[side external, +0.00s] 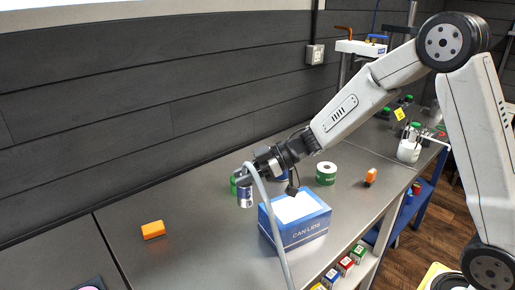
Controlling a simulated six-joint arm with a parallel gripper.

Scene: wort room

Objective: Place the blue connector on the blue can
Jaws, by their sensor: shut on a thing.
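My gripper (241,178) is shut at the end of a pale grey hose (268,218), over the back middle of the bench. The connector at the hose end is mostly hidden by the jaws, and its blue colour cannot be made out. A small blue and silver can (245,197) stands upright just below the jaws. The gap between connector and can is too small to judge, so I cannot tell whether they touch. Another blue item (282,175) shows partly behind my wrist.
A blue box (300,230) with a white top, marked CAN LIDS, stands at the bench's front. A green can or roll (326,173), an orange item (370,177) and an orange block (153,230) stand apart. A green item (233,185) sits beside the can.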

